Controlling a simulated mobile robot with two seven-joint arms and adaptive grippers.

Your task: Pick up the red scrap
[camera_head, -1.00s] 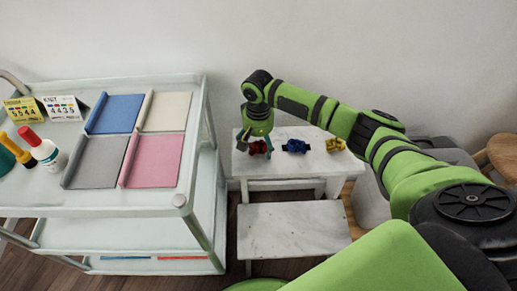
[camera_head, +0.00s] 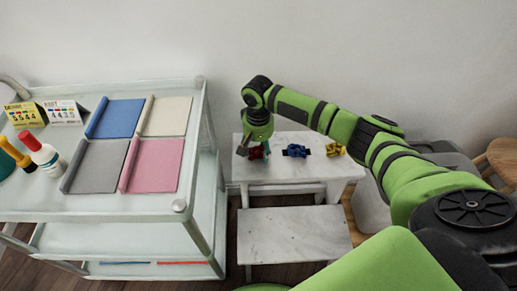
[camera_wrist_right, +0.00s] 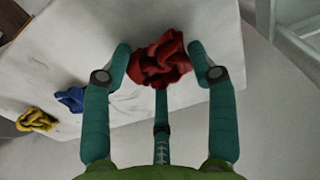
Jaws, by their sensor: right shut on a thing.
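The red scrap (camera_wrist_right: 160,60) is a crumpled dark red cloth between the fingertips of my right gripper (camera_wrist_right: 160,68) in the right wrist view. The teal fingers close on it from both sides, with a third finger below. In the head view the right gripper (camera_head: 256,148) is over the left end of the small white table, and the red scrap (camera_head: 257,153) shows partly behind its fingers. I cannot tell whether the scrap is clear of the tabletop. My left gripper is not in view.
A blue scrap (camera_head: 296,150) and a yellow scrap (camera_head: 335,150) lie to the right on the white marbled table (camera_head: 290,172). A lower step (camera_head: 290,235) is in front. The cart (camera_head: 130,210) at left carries folded cloths, bottles and cards.

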